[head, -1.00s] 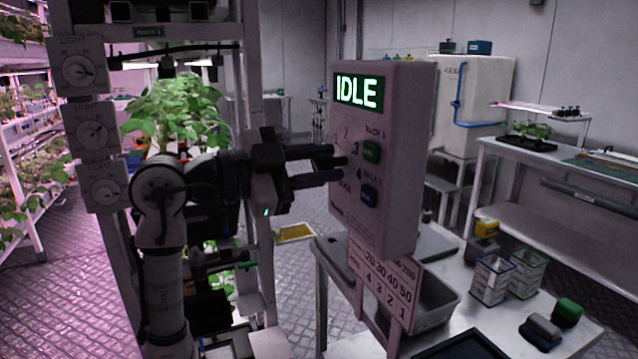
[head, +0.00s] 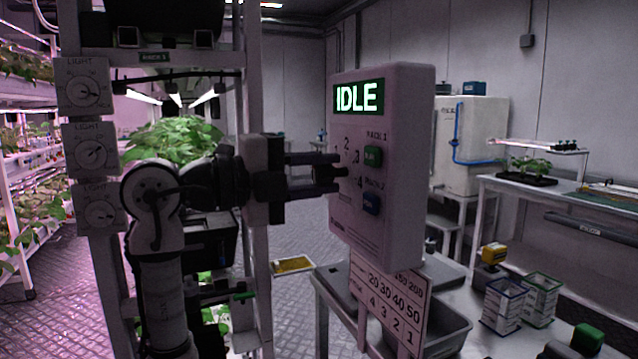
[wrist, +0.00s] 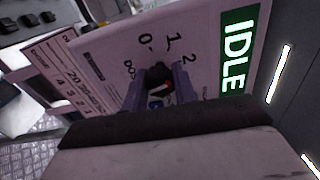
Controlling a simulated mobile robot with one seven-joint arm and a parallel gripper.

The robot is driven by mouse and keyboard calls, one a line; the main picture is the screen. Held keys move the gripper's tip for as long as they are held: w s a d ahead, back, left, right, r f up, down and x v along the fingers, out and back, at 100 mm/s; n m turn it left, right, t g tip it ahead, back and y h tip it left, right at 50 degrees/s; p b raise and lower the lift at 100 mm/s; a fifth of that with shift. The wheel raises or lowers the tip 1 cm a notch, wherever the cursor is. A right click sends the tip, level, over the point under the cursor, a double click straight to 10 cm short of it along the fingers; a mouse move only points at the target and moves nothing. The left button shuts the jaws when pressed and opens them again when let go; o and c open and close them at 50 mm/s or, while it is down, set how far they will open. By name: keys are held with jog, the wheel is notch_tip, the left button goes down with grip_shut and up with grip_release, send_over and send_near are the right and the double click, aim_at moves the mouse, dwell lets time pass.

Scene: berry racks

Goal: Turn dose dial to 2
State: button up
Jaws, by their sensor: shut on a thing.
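The pale control box (head: 400,185) shows IDLE on its screen (head: 358,96). My gripper (head: 334,173) reaches it from the left, its two black fingers shut on the dark dose dial (wrist: 158,74). In the head view the fingers mostly hide the dial, and the numbers 1 to 4 show around it. I cannot tell which number the dial points at.
A number placard (head: 392,305) hangs below the box. A bench with a grey tray (head: 445,330) and small crates (head: 503,305) stands behind. Light dials (head: 83,88) line the rack post at left.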

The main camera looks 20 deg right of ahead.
jog(key=shift+m, duration=0.8)
jog(key=shift+b, duration=0.3)
jog(key=o, duration=1)
jog(key=shift+c, duration=0.2)
jog(key=a+b, duration=0.1)
jog(key=a, duration=1.2)
jog(key=shift+s+a, duration=0.25)
jog(key=shift+a, duration=0.15)
